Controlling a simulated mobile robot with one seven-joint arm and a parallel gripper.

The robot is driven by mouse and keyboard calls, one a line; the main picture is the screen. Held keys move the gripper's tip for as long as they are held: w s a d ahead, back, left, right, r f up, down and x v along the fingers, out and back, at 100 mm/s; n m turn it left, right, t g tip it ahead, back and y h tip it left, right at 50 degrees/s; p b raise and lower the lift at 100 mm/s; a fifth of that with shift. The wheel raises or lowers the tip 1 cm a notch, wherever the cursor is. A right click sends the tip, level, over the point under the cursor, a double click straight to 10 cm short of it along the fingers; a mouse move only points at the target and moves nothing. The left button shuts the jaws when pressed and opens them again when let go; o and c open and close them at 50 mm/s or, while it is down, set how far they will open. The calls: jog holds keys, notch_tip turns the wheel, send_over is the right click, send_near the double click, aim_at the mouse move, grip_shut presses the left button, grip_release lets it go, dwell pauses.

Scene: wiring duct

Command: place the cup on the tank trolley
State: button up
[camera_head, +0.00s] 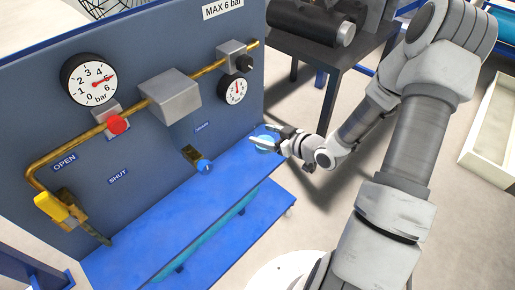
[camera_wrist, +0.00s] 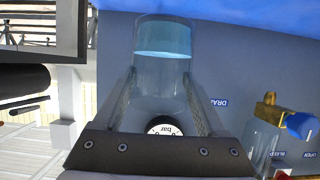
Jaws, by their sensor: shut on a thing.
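A clear cup with pale blue liquid in it (camera_wrist: 163,42) is between the two fingers of my gripper (camera_wrist: 160,78) in the wrist view. My gripper is shut on it. In the head view the cup (camera_head: 267,145) shows small and bluish at my gripper (camera_head: 262,139), beside the right end of the panel. The blue trolley (camera_head: 165,232) stands along the foot of the panel, with its flat top to the lower left of the cup. In the wrist view a blue surface (camera_wrist: 235,8) lies along the top edge, beyond the cup.
The grey-blue panel (camera_head: 140,145) carries gauges, brass pipe, a yellow lever (camera_head: 58,208) and a blue-handled tap (camera_head: 204,165) just above the trolley. A dark table with machinery (camera_head: 330,62) stands behind my arm. The visible trolley top looks clear.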

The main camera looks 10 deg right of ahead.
jog(key=shift+w+a+f, duration=0.75)
jog(key=shift+w+f, duration=0.1)
jog(key=shift+f+b, duration=1.05)
jog(key=shift+f, duration=0.75)
jog(key=shift+f, duration=0.2)
jog(key=o, duration=1.3)
jog(key=shift+r, duration=0.1)
jog(key=shift+r, duration=0.2)
jog(key=p+v, duration=0.3)
jog(key=v, duration=0.9)
jog(key=shift+d+f, duration=0.1)
jog(key=shift+f, duration=0.05)
